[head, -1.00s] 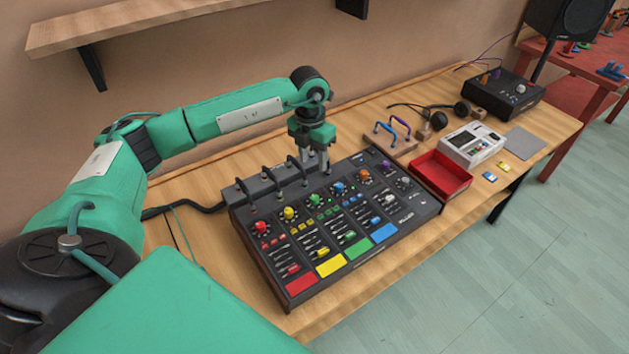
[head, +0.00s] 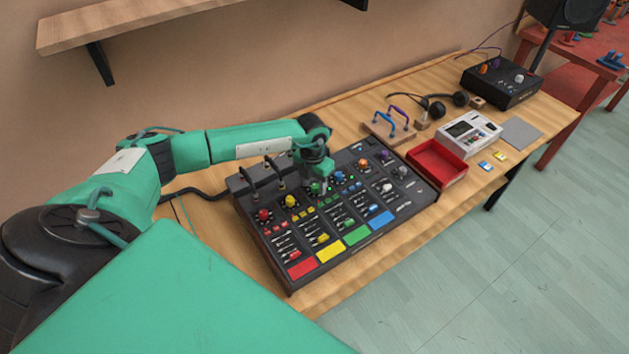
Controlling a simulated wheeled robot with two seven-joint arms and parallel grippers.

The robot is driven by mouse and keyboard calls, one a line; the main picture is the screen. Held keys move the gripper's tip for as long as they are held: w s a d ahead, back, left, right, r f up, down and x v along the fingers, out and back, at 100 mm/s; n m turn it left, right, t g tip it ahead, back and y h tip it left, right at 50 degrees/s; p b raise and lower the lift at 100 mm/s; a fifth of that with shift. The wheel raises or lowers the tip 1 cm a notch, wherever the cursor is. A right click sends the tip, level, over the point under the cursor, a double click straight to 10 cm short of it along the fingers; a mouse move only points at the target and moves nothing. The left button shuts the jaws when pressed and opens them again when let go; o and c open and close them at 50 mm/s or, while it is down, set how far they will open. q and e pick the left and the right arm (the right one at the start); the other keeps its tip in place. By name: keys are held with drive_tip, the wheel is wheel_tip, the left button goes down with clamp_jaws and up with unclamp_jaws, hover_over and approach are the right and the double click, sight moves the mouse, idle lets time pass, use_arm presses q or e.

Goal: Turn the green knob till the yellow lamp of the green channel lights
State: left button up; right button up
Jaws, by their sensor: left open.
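The black mixer (head: 410,206) lies on the wooden bench with columns of knobs, sliders and coloured pads. The green knob (head: 315,188) is in the third column, between the yellow knob (head: 291,201) and the blue knob (head: 339,177), and is partly covered by my gripper. My left gripper (head: 322,188) points down at the green knob, low over the panel, with its jaws open. I cannot tell whether the fingers touch the knob. The green pad (head: 357,235) marks the same column. The yellow lamp of that column is too small to tell lit or unlit. My right gripper is not in view.
Cables and plugs (head: 268,174) stand up along the mixer's back edge, close to my left arm. A red tray (head: 437,163), a white device (head: 468,134) and a rack with coloured handles (head: 389,125) stand to the right. A wooden shelf (head: 200,15) hangs above.

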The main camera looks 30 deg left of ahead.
use_arm(q)
drive_tip(key=shift+c, duration=0.7)
clamp_jaws()
drive_tip(key=shift+f+m+b, duration=0.15)
drive_tip(key=shift+m+b, duration=0.55)
drive_tip(key=shift+b, duration=0.3)
drive_tip(key=m+b, duration=0.2)
drive_tip(key=shift+m+b, duration=0.3)
drive_tip(key=shift+b, duration=0.1)
drive_tip(key=shift+m+b, duration=0.6)
drive_tip(key=shift+m, duration=0.1)
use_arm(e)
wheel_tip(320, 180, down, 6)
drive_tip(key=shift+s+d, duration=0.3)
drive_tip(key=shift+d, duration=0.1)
use_arm(q)
drive_tip(key=shift+r+m, duration=0.2)
drive_tip(key=shift+m, duration=0.1)
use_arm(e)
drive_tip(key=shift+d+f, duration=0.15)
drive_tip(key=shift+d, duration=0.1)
